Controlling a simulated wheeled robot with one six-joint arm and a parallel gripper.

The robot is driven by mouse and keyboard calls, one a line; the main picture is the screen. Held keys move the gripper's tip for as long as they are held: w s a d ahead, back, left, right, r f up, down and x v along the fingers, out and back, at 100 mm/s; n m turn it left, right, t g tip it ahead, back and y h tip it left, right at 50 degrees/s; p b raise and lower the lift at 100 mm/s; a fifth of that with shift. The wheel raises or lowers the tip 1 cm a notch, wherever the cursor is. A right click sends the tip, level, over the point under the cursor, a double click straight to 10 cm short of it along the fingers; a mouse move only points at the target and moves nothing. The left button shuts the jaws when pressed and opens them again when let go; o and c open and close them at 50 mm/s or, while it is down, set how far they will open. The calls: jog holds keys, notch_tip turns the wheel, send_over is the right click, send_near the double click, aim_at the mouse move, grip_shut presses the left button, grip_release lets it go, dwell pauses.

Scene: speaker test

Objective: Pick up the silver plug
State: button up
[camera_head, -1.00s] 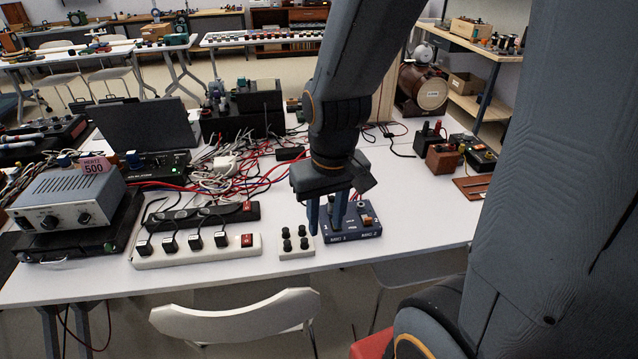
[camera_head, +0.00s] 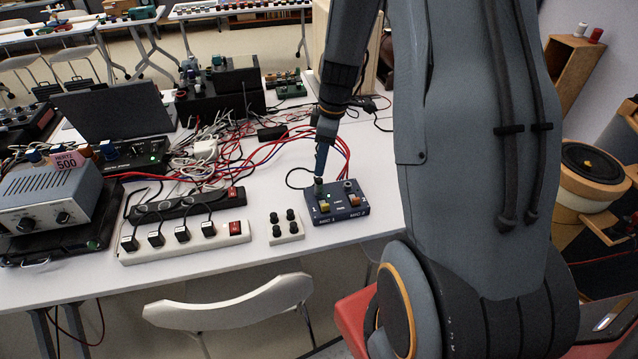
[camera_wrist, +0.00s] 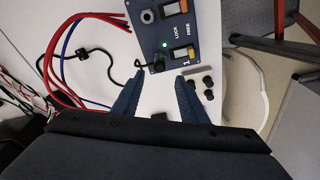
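A blue box (camera_head: 337,208) stands on the white table, right of centre. A small dark plug-like piece (camera_wrist: 158,63) with a black cable stands on it beside a green light; it also shows in the head view (camera_head: 318,187). A silver-grey round fitting (camera_wrist: 148,15) with a dark centre sits farther along the box, also visible in the head view (camera_head: 347,185). I cannot tell for certain which is the silver plug. My gripper (camera_wrist: 159,77) is open, its blue fingers apart on either side of the cabled piece. In the head view my gripper (camera_head: 321,168) is directly above it.
A white block with black knobs (camera_head: 287,229) stands left of the blue box. A white power strip (camera_head: 185,244) lies farther left. Red, blue and black cables (camera_head: 270,152) run behind the box. A white chair (camera_head: 228,307) stands at the table's front edge.

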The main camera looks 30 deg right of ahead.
aim_at(319, 179)
jog(key=shift+w+d+f, duration=0.1)
jog(key=shift+w+f, duration=0.05)
jog(key=shift+f, duration=0.45)
jog(key=shift+w+a+f+p, duration=0.15)
jog(key=shift+f+p, duration=0.35)
jog(key=shift+f, duration=0.65)
jog(key=shift+s+a+f+p, duration=0.15)
jog(key=shift+f+p, duration=0.4)
jog(key=shift+f, duration=0.55)
jog(key=shift+w+a+f+p, duration=0.15)
jog(key=shift+f+p, duration=0.35)
jog(key=shift+f, duration=0.65)
grip_shut()
